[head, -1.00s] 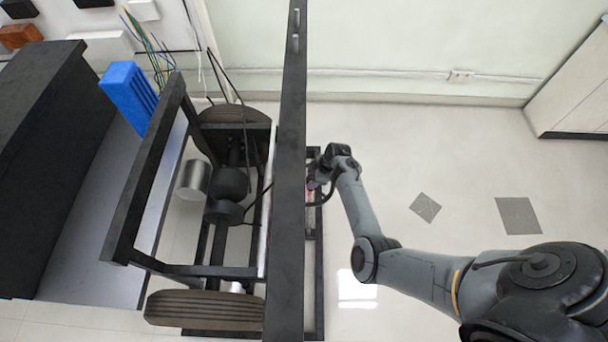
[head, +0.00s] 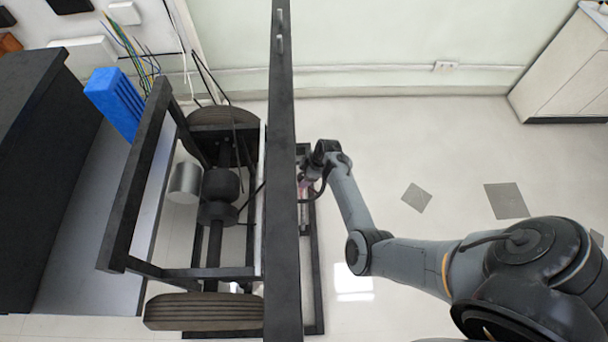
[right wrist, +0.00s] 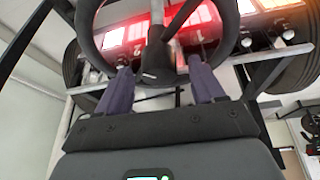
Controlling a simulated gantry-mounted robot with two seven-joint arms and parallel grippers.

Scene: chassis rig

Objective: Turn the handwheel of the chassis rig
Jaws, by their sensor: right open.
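The handwheel (right wrist: 231,30) is a dark ring with a hub and spokes, at the top of the right wrist view. Its upper part is cut off by the picture edge. My right gripper (right wrist: 160,68) is open, its two purple-grey fingers apart at the wheel's lower rim, one on each side of the hub. I cannot tell whether they touch the rim. In the head view my right gripper (head: 304,182) is small beside the long dark beam, and I cannot make out the wheel there. My left gripper is not in view.
The chassis rig (head: 138,190) has a dark frame, tyres and a silver cylinder (head: 185,183). The long dark beam (head: 281,230) crosses the head view. A lit red panel (right wrist: 195,38) lies behind the wheel. A blue box (head: 113,100) stands left.

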